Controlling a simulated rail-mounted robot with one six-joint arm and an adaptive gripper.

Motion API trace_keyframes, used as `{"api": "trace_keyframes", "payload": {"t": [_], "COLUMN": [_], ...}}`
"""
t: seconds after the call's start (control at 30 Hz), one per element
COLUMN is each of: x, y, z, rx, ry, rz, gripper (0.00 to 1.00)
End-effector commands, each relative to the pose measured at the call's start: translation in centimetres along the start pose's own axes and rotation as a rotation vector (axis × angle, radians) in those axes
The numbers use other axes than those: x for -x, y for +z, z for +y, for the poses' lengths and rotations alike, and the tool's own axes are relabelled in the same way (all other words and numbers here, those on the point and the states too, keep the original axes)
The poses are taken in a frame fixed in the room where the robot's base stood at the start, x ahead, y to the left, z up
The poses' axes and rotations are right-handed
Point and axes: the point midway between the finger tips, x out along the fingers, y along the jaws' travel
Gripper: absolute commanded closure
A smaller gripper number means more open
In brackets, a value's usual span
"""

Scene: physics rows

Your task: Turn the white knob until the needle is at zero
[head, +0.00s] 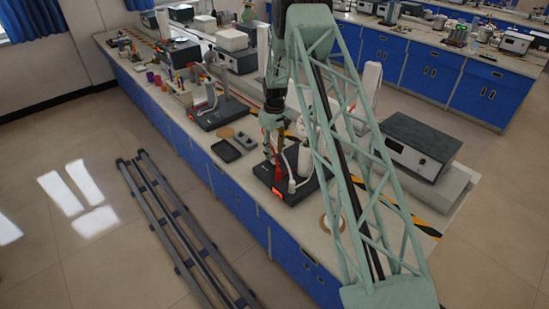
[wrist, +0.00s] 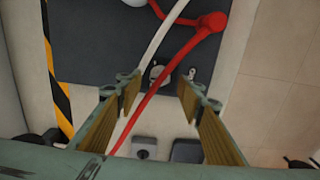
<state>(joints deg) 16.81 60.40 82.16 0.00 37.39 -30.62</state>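My gripper (head: 272,125) hangs over a black instrument base (head: 308,190) on the bench. I cannot tell whether either is the white knob. No needle or dial can be made out in either view.
A red cable (wrist: 155,85) and a white cable (wrist: 150,45) cross the wrist view near my fingers. In the head view, a black tray (head: 226,150) and small grey block (head: 244,141) lie left of the base; a dark-topped box (head: 420,140) stands right.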

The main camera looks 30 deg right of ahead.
Motion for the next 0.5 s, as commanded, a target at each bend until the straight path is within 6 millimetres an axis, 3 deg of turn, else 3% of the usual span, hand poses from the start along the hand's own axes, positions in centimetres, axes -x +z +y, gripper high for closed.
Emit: {"api": "trace_keyframes", "payload": {"t": [0.2,0.5], "x": [-2.2,-3.7], "y": [0.0,0.0], "z": [0.0,0.0], "rx": [0.0,0.0], "ry": [-0.001,0.0], "rz": [-0.001,-0.001], "gripper": [0.65,0.65]}}
